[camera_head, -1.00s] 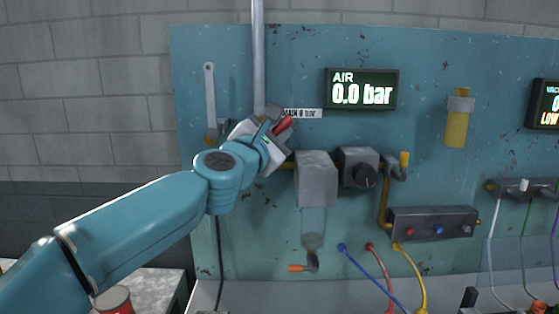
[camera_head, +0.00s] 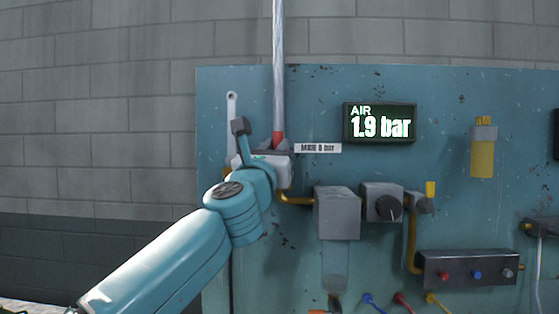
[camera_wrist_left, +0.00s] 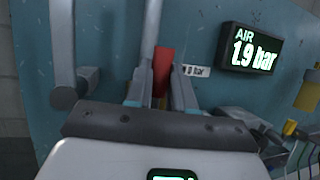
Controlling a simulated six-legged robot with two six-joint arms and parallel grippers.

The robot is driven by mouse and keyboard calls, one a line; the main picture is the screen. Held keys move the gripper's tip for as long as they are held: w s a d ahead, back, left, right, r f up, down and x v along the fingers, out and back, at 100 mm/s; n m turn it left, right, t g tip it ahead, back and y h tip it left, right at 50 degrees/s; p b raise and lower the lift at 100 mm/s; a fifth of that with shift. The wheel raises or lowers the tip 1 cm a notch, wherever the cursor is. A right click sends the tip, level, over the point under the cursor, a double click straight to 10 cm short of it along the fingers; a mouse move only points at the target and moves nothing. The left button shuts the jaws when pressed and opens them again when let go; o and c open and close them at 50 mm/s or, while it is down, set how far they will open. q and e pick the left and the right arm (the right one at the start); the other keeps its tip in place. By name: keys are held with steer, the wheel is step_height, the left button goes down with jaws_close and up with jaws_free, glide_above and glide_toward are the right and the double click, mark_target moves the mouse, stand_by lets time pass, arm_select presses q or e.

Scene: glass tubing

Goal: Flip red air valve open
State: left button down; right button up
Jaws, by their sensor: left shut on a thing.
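The red air valve handle (camera_head: 278,139) points upright, in line with the vertical grey pipe (camera_head: 279,65) above it. In the left wrist view the red handle (camera_wrist_left: 163,70) stands between the two fingers. My left gripper (camera_head: 272,152) reaches in from the lower left and is shut on the handle. The valve body is mostly hidden behind the gripper. The AIR display (camera_head: 379,123) reads 1.9 bar, and it also shows in the left wrist view (camera_wrist_left: 250,48). My right gripper is in neither view.
A spanner (camera_head: 232,108) hangs left of the pipe. A small label (camera_head: 318,148) sits right of the handle. A grey box (camera_head: 337,213) and a regulator with a black knob (camera_head: 388,207) are to the right on the blue panel (camera_head: 420,85).

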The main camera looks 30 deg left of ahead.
arm_select(q)
steer(key=shift+s+a+r+n, duration=0.2)
steer(key=shift+s+r+n, duration=0.1)
steer(key=shift+n, duration=0.1)
steer(key=c, duration=1.3)
jaws_free()
steer(key=shift+w, duration=0.1)
steer(key=shift+o, duration=0.2)
steer(key=shift+w+f, duration=0.1)
steer(key=b+v, duration=0.7)
steer(key=v, duration=0.9)
steer(key=shift+d+f, duration=0.15)
